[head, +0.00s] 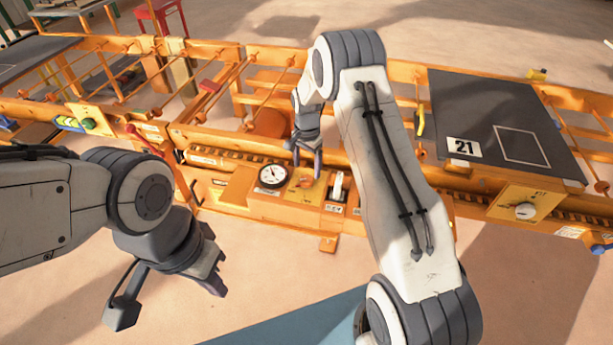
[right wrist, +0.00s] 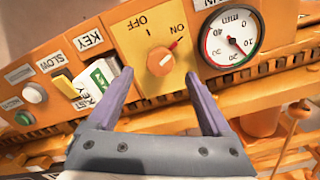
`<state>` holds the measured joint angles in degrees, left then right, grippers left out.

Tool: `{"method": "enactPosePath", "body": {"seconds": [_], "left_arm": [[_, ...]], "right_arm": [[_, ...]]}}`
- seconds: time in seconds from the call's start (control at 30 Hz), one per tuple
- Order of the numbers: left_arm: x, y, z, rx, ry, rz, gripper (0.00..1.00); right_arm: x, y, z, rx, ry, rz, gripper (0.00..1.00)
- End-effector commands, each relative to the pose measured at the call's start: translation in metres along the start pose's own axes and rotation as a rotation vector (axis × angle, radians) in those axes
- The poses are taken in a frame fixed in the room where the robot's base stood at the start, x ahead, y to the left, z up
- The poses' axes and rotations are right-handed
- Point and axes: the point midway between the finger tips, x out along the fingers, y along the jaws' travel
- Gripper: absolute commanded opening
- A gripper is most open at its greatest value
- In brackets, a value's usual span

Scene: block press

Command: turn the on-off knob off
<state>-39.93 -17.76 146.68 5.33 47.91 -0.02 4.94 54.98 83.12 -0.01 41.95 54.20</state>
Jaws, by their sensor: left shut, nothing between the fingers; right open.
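The on-off knob (right wrist: 160,61) is a round orange-and-white dial on a yellow plate (right wrist: 138,30) marked OFF and ON. Its red mark points toward the ON label. The plate also shows in the head view (head: 304,190), partly behind my right gripper (head: 306,168). In the right wrist view my right gripper (right wrist: 159,74) is open. Its purple fingertips are on either side of the knob, with a gap to it, and nothing is between them. My left gripper (head: 217,286) is shut and empty, low at the left, away from the panel.
A round dial gauge (right wrist: 231,37) sits beside the plate. A dark board marked 21 (head: 490,115) lies at the right. Orange rails run behind the panel.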

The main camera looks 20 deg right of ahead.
Motion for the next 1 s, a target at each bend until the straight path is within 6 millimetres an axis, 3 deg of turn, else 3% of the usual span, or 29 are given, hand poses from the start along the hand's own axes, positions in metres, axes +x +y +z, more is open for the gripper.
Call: {"method": "enactPosePath", "body": {"seconds": [0.1,0.3,0.67,0.87,0.9,1.0], "left_arm": [[-0.001,0.000,0.000,0.000,0.000,0.000,0.00],[-0.001,0.000,0.000,0.000,0.000,0.000,0.00],[-0.001,0.000,0.000,0.000,0.000,0.000,0.00],[-0.001,0.000,0.000,0.000,0.000,0.000,0.00],[-0.001,0.000,0.000,0.000,0.000,0.000,0.00],[-0.001,0.000,0.000,0.000,0.000,0.000,0.00]], "right_arm": [[0.022,0.000,0.001,-0.001,-0.002,0.002,0.84],[0.044,-0.001,0.000,-0.002,0.000,-0.001,0.84],[0.049,-0.001,0.000,-0.002,0.001,-0.002,0.84],[0.048,0.000,0.000,-0.002,0.000,-0.002,0.07],[0.048,-0.001,0.000,-0.002,0.000,-0.002,0.00],[0.048,-0.001,0.000,-0.004,0.000,-0.002,0.00]]}}
